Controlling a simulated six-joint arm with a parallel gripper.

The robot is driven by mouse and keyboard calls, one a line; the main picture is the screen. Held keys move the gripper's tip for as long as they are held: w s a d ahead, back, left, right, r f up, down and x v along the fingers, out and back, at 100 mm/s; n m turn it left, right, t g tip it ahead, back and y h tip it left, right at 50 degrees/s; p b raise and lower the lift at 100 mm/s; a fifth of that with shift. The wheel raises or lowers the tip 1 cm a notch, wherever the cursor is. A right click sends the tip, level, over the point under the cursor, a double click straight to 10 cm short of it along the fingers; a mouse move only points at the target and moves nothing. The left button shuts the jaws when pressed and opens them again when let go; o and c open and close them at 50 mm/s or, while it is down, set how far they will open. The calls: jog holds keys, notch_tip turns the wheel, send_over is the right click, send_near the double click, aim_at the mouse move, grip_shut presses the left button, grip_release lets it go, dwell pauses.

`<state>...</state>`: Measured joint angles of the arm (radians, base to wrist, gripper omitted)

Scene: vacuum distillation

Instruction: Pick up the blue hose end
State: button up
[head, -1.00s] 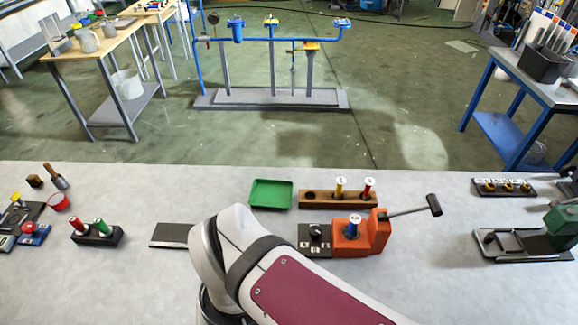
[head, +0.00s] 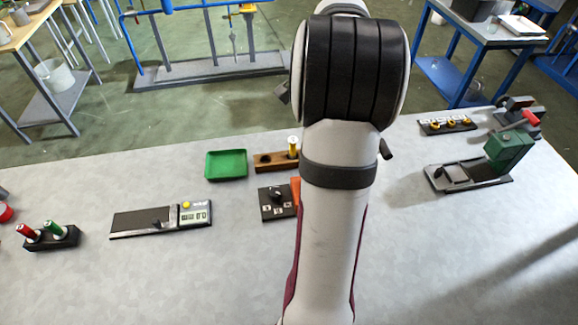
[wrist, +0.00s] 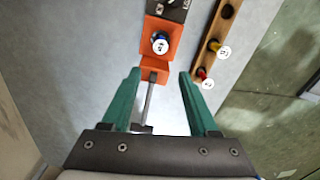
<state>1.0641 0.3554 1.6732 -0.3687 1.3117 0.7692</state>
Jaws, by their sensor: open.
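The blue hose end (wrist: 160,43), with a white labelled cap, stands in an orange block (wrist: 153,31) in the wrist view. In the head view my arm now hides it and most of the block; a sliver of orange (head: 296,190) shows beside my arm. The block's grey lever rod (wrist: 150,97) shows between the fingers. Nothing is held. The fingers are out of sight in the head view.
A wooden rack (wrist: 204,50) with a yellow and a red capped piece stands right of the block in the wrist view. A black dial box (head: 277,203), green tray (head: 226,165) and flat black device (head: 160,220) lie left of my arm.

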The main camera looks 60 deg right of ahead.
jog(key=f, duration=1.3)
jog(key=shift+w+a+f, duration=0.3)
jog(key=shift+a, duration=0.1)
grip_shut()
dwell(0.4)
